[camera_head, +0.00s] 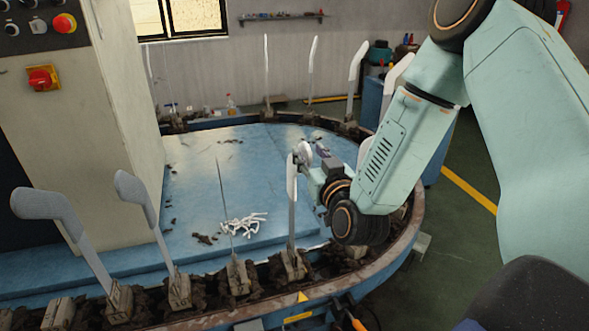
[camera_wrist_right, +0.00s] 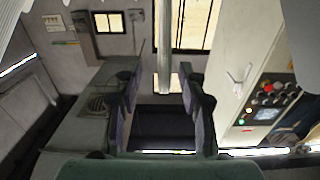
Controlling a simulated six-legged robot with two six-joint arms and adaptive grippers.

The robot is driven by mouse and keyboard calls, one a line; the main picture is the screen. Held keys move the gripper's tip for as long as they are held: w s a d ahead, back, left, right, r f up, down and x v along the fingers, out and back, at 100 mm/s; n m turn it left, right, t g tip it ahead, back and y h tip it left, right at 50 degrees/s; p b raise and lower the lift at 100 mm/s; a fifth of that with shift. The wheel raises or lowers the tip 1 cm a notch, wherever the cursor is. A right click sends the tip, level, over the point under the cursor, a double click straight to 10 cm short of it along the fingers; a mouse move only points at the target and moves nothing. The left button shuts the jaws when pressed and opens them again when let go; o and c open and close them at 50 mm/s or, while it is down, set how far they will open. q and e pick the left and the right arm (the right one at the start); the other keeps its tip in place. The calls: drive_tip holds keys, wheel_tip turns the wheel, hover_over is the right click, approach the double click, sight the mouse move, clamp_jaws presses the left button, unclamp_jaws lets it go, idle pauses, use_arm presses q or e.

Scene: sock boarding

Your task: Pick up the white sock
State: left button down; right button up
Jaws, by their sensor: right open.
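My right gripper (camera_head: 312,160) comes in from the right in the head view, beside an upright form (camera_head: 292,215) on the near right part of the track. The upper part of this form looks white (camera_head: 291,178), but I cannot tell whether that is a sock or the bare form. In the right wrist view the gripper (camera_wrist_right: 163,105) is open, with its two dark fingers apart. A grey upright bar (camera_wrist_right: 163,50) shows between or beyond them, and contact cannot be told. My left gripper is not in view.
A blue platform (camera_head: 190,190) lies inside a curved track (camera_head: 400,245) carrying several upright foot-shaped forms (camera_head: 45,205). Several small white pieces (camera_head: 243,223) lie on the platform. A control cabinet (camera_head: 110,130) stands at left. The platform's middle is mostly clear.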

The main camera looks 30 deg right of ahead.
sight(303, 147)
drive_tip(key=w, duration=0.3)
drive_tip(key=shift+w+r, duration=0.1)
drive_tip(key=shift+r, duration=0.1)
drive_tip(key=shift+w+d+f, duration=0.25)
drive_tip(key=shift+w+d, duration=0.15)
drive_tip(key=shift+s+a+r, duration=0.15)
drive_tip(key=shift+a+r, duration=0.05)
drive_tip(key=shift+a, duration=0.1)
drive_tip(key=c, duration=0.3)
drive_tip(key=shift+d, duration=0.15)
clamp_jaws()
